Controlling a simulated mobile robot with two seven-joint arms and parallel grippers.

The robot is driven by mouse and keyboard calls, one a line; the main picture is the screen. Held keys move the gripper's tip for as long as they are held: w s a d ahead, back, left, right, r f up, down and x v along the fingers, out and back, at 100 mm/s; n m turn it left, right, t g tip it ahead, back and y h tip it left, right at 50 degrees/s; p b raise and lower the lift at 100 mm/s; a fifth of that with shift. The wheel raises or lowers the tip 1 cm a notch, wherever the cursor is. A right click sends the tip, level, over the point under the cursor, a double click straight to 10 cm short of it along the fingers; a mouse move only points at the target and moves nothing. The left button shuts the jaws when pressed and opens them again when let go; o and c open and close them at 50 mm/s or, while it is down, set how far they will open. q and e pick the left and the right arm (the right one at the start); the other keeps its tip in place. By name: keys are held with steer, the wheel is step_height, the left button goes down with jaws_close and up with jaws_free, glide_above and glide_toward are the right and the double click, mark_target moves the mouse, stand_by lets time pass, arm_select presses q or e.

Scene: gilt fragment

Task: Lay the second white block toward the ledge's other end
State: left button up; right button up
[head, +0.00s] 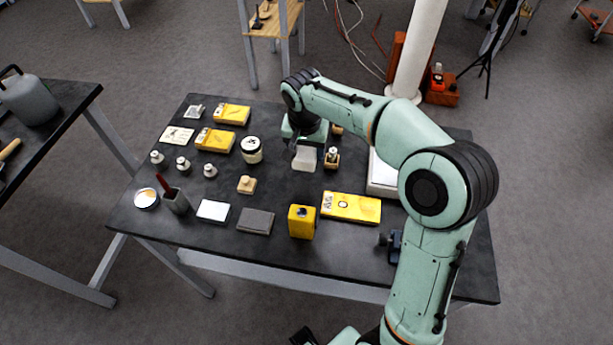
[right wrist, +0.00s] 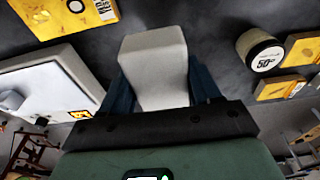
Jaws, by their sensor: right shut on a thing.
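My right gripper (head: 304,147) is shut on a white block (head: 304,160) and points down above the middle of the dark table. In the right wrist view the pale block (right wrist: 155,65) sits between the two dark blue fingers of the gripper (right wrist: 160,88), and its far end sticks out past them. I cannot tell whether it touches the table. A flat white piece (head: 213,210) lies at the table's front left, beside a flat grey one (head: 255,220). I cannot make out which thing is the ledge. My left gripper is not in view.
A white device (head: 380,180) stands right of the block, partly behind my arm. A lidded jar (head: 251,150) is left of it and a small wood-and-metal item (head: 332,157) close right. Yellow boxes (head: 351,207) and metal weights (head: 183,163) stand around.

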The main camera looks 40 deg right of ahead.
mark_target(306, 180)
step_height(306, 180, down, 10)
steer(key=shift+f+b, duration=0.1)
steer(key=shift+b, duration=0.3)
